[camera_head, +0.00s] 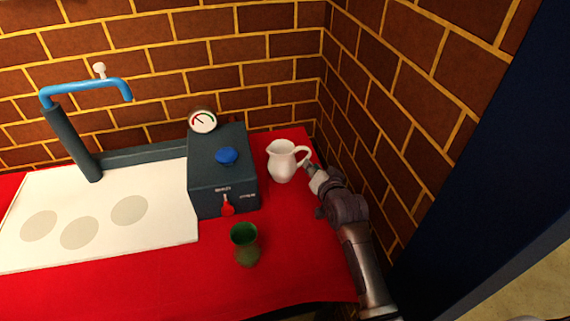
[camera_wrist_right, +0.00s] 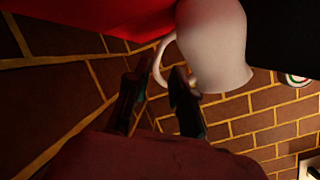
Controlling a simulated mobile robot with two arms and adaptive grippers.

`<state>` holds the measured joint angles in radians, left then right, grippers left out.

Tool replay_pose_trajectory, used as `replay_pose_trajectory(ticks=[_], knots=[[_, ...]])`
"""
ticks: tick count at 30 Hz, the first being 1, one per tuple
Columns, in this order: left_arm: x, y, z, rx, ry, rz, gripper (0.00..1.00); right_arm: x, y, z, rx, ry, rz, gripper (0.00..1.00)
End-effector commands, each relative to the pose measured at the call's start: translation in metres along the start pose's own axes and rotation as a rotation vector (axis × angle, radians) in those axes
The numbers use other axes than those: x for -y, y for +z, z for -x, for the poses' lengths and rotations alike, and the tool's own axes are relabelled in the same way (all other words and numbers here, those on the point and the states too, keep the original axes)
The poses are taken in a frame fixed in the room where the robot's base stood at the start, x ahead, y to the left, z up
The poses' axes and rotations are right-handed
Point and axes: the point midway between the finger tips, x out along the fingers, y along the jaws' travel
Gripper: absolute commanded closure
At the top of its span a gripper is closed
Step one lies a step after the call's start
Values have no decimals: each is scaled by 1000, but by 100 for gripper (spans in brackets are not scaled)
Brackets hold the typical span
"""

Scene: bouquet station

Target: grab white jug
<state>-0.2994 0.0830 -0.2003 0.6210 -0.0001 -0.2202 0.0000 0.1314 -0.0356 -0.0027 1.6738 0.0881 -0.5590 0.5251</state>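The white jug (camera_head: 281,161) stands upright on the red counter, right of the dark box, with its handle facing right. It also shows large in the right wrist view (camera_wrist_right: 213,45). My right gripper (camera_head: 311,170) is at the handle side of the jug. In the right wrist view its two fingers (camera_wrist_right: 159,76) are apart, with the handle's curve between their tips. I cannot see firm contact on both sides. My left gripper is in neither view.
A dark box (camera_head: 207,182) with a blue knob, red lever and gauge (camera_head: 202,121) stands left of the jug. A green vase (camera_head: 245,250) stands nearer the front. A brick wall (camera_head: 375,120) rises close on the right. The red counter (camera_head: 190,285) is clear at front left.

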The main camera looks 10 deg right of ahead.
Motion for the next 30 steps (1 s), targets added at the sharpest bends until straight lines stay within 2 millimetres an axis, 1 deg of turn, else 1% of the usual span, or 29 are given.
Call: replay_pose_trajectory(ticks=[1, 8, 15, 18, 21, 27, 29, 30], knots=[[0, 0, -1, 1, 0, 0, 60, 0, 0, -7, -1, 0, 1, 76], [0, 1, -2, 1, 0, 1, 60, 0, 0, -22, -1, -1, 2, 76], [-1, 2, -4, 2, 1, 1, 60, -3, 2, -55, -1, -1, 2, 76], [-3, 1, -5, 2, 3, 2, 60, -3, 2, -64, -1, 0, 2, 76], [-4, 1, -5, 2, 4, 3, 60, -3, 2, -67, -2, -1, 3, 76], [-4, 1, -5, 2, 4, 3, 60, -3, 2, -67, -2, -1, 3, 76], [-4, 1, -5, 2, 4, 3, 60, -3, 2, -67, -2, -1, 3, 86], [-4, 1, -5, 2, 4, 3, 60, -3, 2, -67, -2, -1, 3, 93]])
